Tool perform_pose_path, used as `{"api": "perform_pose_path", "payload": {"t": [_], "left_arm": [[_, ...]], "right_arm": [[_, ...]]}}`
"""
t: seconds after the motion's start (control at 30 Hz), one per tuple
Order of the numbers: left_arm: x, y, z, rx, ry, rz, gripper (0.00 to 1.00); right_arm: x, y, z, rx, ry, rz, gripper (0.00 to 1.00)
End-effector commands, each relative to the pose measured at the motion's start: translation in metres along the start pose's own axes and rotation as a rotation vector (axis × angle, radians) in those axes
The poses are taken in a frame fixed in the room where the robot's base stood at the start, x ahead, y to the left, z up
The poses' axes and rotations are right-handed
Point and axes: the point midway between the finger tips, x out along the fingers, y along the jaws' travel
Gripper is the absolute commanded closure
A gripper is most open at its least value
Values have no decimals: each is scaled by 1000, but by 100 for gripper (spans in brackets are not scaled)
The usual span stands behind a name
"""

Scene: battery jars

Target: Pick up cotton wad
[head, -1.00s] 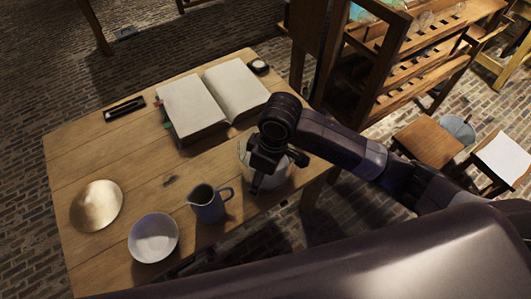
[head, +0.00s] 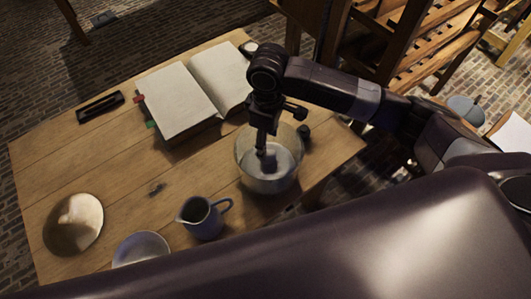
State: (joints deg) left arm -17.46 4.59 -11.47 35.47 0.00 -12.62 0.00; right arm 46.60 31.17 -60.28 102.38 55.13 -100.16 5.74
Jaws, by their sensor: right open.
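My right gripper (head: 265,152) points down over a clear glass bowl (head: 243,172) near the table's right front edge. Its fingertips appear to be within the bowl's opening, above the pale bottom; I cannot tell how deep. The jaws are open, and I see nothing held between them. I cannot make out a cotton wad clearly; the bowl's inside is partly hidden behind the gripper. My left gripper is not in view.
A small dark object (head: 304,132) is beside the glass bowl.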

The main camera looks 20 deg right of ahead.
Motion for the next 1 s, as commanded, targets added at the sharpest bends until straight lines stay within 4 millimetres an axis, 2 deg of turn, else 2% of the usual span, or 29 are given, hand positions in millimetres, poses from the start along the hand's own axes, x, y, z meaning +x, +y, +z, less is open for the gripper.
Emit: {"api": "perform_pose_path", "payload": {"t": [0.03,0.13,0.4,0.6,0.7,1.0], "left_arm": [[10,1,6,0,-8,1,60],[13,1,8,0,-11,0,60],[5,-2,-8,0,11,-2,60],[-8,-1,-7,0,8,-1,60],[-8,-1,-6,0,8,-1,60],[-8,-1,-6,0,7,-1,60]], "right_arm": [[9,0,0,0,0,1,48],[15,0,0,1,-1,0,48],[41,0,2,1,-4,-1,48],[69,2,6,2,-5,-1,48],[83,2,5,1,-2,0,48],[90,2,5,0,0,1,48]]}}
